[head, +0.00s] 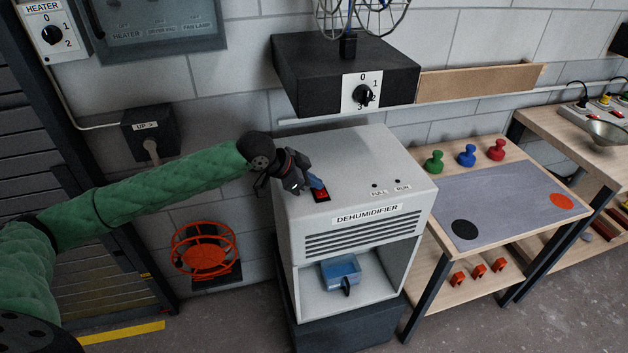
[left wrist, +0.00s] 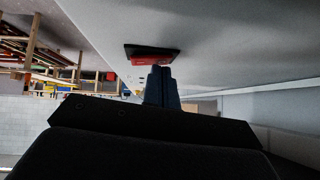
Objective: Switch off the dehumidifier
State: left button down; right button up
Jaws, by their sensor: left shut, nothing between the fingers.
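The dehumidifier (head: 345,170) is a pale grey box with a front label and vent slots, standing on a dark base. A red rocker switch (head: 322,195) in a black frame sits at the front left of its top. My left gripper (head: 317,185) is shut and empty, its blue fingertips right at the switch. In the left wrist view the shut fingers (left wrist: 161,72) are close against the red switch (left wrist: 150,58); I cannot tell whether they touch. The "FULL" and "RUN" lamps (head: 396,183) look dark. My right gripper is not in view.
A blue water tank (head: 341,270) sits in the dehumidifier's lower bay. A black fan box (head: 346,75) with a dial hangs above it. An orange wheel (head: 204,250) is on the wall at left. A bench (head: 495,200) with coloured knobs stands at right.

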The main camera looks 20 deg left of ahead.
pick_arm(q)
jog(key=shift+s+d+r+p, duration=0.15)
jog(key=shift+s+d+p, duration=0.4)
jog(key=shift+s, duration=0.1)
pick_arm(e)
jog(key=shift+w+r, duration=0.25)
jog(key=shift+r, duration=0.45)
pick_arm(q)
jog(key=shift+a, duration=0.1)
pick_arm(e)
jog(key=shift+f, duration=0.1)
